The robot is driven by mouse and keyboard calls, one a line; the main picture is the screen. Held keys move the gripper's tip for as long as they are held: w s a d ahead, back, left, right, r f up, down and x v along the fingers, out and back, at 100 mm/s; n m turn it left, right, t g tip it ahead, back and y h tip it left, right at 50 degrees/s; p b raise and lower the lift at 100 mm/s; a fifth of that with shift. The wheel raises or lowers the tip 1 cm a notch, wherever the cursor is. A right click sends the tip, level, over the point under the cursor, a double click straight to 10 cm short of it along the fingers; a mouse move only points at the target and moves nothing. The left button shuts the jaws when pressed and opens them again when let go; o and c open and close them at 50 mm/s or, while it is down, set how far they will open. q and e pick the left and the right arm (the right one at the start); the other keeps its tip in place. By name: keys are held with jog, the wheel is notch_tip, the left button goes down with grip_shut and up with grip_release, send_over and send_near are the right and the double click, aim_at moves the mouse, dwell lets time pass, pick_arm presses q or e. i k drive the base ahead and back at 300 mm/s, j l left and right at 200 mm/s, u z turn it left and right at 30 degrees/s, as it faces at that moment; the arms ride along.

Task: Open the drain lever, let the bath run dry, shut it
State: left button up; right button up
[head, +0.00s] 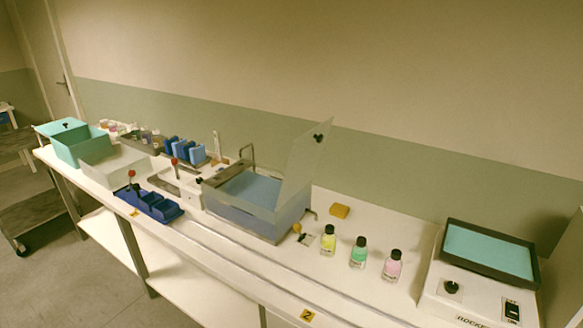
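The bath (245,216) is a grey-walled rectangular tank at the middle of the bench. Its clear lid (307,160) stands raised at the right end, with a black knob near its top. Blue liquid (252,188) shows inside; its exact level is hard to tell. A small orange knob (297,228) sits low by the bath's front right corner; I cannot tell for sure whether it is the drain lever, or how it is set. A small pipe-like fitting (312,212) shows at the bath's right side. Neither gripper is in view.
Yellow (328,240), green (358,252) and pink (393,265) bottles stand right of the bath. A rocker (475,283) stands at the far right.

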aim_at(297, 227)
jog(key=i+j+u, duration=0.25)
jog(key=i, duration=0.3)
jog(key=i+u, duration=0.25)
jog(key=i, duration=0.35)
